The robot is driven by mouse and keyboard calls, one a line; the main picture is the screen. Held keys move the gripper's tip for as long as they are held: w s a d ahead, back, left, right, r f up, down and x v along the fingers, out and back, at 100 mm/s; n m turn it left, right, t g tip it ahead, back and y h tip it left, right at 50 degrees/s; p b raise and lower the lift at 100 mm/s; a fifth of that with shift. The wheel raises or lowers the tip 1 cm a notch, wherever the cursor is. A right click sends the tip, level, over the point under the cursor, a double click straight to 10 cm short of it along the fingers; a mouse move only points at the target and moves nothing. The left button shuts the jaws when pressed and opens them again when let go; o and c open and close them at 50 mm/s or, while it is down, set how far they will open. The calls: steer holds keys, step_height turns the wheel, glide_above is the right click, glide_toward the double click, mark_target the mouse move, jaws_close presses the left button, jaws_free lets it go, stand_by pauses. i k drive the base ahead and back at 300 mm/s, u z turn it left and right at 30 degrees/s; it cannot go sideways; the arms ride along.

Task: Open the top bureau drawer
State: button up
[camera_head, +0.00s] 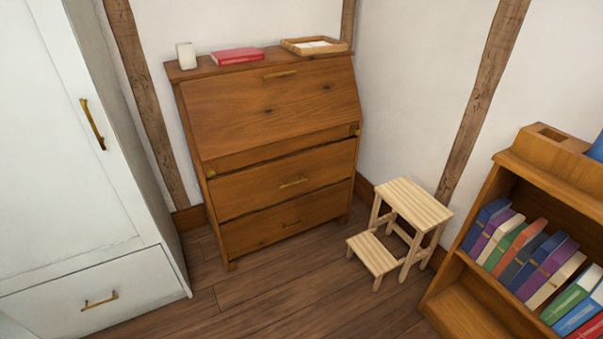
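A brown wooden bureau (232,155) stands against the wall in the upper middle of the head view. Its slanted front panel (270,108) with a brass handle (281,74) at the upper edge is closed. Below it is the top drawer (255,187), flush with the front, with a brass handle (293,182) at its middle. A lower drawer (262,226) with its own handle (291,223) is also shut. My gripper and arm do not show in this view.
A white wardrobe (70,170) stands close on the bureau's left. A small wooden step stool (416,205) stands on its right, and a bookcase (487,190) with books is at the far right. The wooden floor (300,295) before the bureau is clear.

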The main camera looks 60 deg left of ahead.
mark_target(236, 193)
steer(key=z, duration=0.55)
steer(key=i, duration=0.1)
steer(key=u, duration=2.6)
steer(key=k, duration=0.85)
steer(key=u, duration=0.15)
steer(key=i, duration=0.85)
steer(key=z, duration=0.1)
